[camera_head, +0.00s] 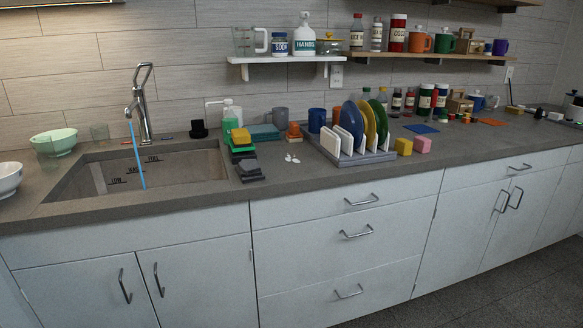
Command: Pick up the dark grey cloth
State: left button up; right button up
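A small dark grey, flat, folded-looking piece (249,168) lies on the counter just right of the sink, at the near end of a row of sponge-like pieces. It looks like the dark grey cloth, but it is too small to tell its layers apart. A green piece (243,150) and a yellow piece (240,135) lie just behind it. Neither of my grippers is in view.
The sink (75,178) with running blue water (136,155) is to the left. A dish rack (370,157) with upright plates stands to the right, with small white bits (292,158) between. A green soap bottle (229,120) stands behind. The counter's front strip is clear.

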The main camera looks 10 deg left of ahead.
aim_at(249, 170)
jog(key=z, duration=0.65)
jog(key=i, duration=0.8)
jog(key=z, duration=0.15)
